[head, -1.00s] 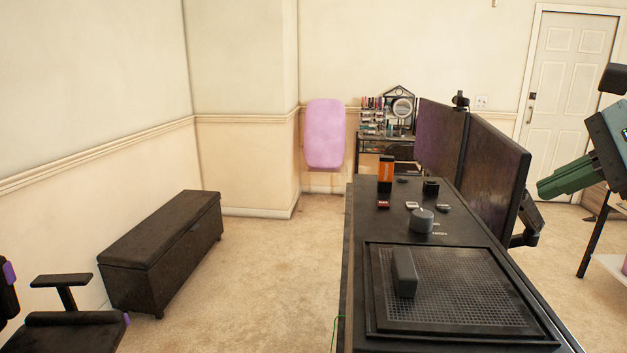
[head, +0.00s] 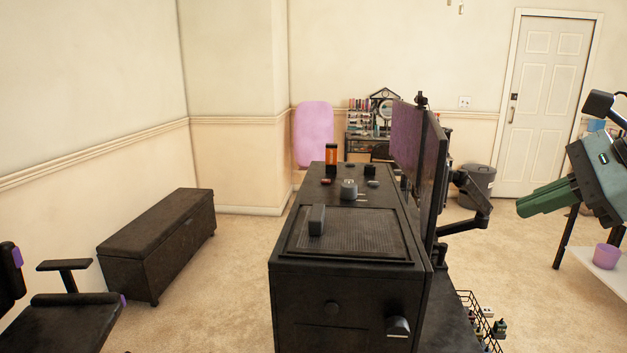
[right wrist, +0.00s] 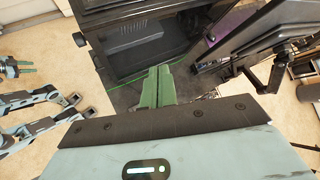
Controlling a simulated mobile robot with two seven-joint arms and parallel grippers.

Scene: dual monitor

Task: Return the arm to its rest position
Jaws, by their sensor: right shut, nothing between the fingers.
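My right gripper (head: 524,209) has green fingers and shows at the right edge of the head view, above the floor to the right of the dual monitors (head: 408,145). Its fingers are together and hold nothing. In the right wrist view the shut green fingers (right wrist: 154,84) point toward the black furniture, apart from it as far as I can tell. My left gripper is not in the head view.
A black cabinet (head: 330,290) with small items on top stands in the middle, the monitors on its right side. A wire basket (head: 478,312) is low beside it.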

